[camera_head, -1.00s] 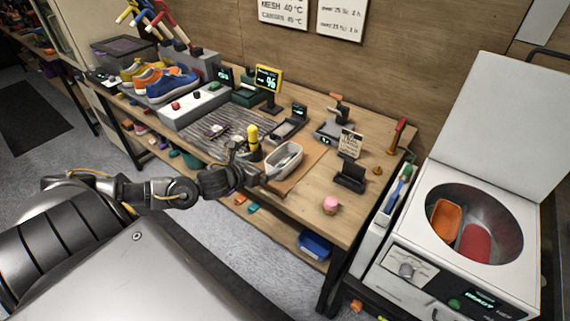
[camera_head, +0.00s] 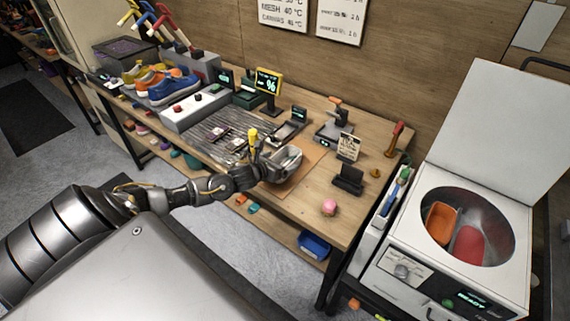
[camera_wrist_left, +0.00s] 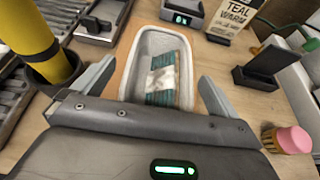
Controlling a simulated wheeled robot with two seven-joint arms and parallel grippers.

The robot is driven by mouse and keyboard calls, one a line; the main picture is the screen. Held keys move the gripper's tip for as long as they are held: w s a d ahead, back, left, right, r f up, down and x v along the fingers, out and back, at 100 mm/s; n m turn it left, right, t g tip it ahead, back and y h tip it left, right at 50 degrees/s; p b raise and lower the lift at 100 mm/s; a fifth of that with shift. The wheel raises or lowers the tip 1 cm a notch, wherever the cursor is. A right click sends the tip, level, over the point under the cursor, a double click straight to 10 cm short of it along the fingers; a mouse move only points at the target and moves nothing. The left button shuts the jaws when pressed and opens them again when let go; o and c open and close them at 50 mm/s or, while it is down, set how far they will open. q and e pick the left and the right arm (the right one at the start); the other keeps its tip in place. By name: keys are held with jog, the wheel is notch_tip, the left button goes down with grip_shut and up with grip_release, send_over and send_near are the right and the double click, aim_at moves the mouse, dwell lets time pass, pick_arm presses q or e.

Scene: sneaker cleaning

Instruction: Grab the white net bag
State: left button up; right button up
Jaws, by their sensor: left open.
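A white open bin (camera_wrist_left: 148,45) stands on the workbench; in the head view its rim (camera_head: 296,152) shows beside my left gripper. Inside it lies a teal bundle (camera_wrist_left: 163,88) with a pale white patch across it. I cannot tell whether this is the white net bag; no other net bag is clear. My left gripper (camera_wrist_left: 157,78) is open above the near part of the bin, one finger on each side. In the head view my left gripper (camera_head: 277,163) partly covers the bin. My right gripper is not in view.
A yellow bottle (camera_wrist_left: 30,40) stands close left of the gripper. A pink-topped item (camera_head: 329,207) and a dark stand (camera_head: 348,179) are to the right. The washer (camera_head: 465,230) with its lid up holds an orange and a red item. Bare bench lies right of the bin.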

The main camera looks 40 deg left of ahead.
pick_arm(q)
jog(key=shift+w+f, duration=0.2)
jog(key=shift+w, duration=0.3)
jog(key=shift+s, duration=0.1)
jog(key=c, duration=1.1)
